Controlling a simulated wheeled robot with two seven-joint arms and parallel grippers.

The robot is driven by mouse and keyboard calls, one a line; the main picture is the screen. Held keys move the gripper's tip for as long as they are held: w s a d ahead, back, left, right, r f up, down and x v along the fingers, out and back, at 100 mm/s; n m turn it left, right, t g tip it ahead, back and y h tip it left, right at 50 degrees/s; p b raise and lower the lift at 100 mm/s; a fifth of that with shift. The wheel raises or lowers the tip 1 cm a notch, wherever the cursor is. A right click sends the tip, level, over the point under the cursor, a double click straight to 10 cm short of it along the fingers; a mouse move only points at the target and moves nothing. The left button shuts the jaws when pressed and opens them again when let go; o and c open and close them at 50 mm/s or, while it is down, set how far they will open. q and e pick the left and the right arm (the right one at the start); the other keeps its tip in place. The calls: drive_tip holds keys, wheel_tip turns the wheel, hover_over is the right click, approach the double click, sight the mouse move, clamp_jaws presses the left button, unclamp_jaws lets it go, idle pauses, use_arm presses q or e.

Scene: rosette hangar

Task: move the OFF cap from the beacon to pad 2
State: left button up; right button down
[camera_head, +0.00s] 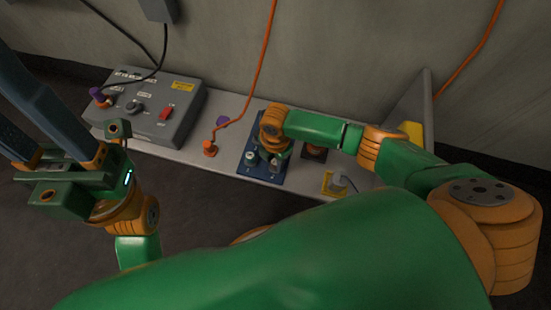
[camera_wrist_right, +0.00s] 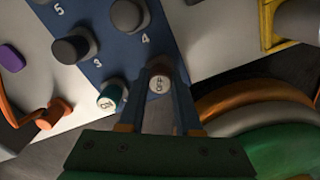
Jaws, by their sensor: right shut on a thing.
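My right gripper (camera_wrist_right: 160,78) is shut on a small cap (camera_wrist_right: 159,84) with a pale, marked top; the mark is too small to read surely. It is over the near end of a blue numbered board (camera_wrist_right: 83,14), which also shows in the head view (camera_head: 246,171). A teal cap (camera_wrist_right: 113,96) with a pale top stands at the board's near left corner. Dark round knobs stand by numbers 3, 4 and 5. Pad 2's number is not readable, and I cannot tell whether the held cap touches the board. My left gripper (camera_head: 25,118) is open and empty, away from the bench.
A grey control box (camera_head: 150,105) with a red switch stands on the bench's left. An orange cable ends in an orange plug (camera_head: 210,148) left of the board. A yellow fitting (camera_head: 328,187) with a grey plug lies right of it. I cannot tell which thing is the beacon.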

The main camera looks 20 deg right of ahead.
drive_tip(key=c, duration=0.5)
unclamp_jaws()
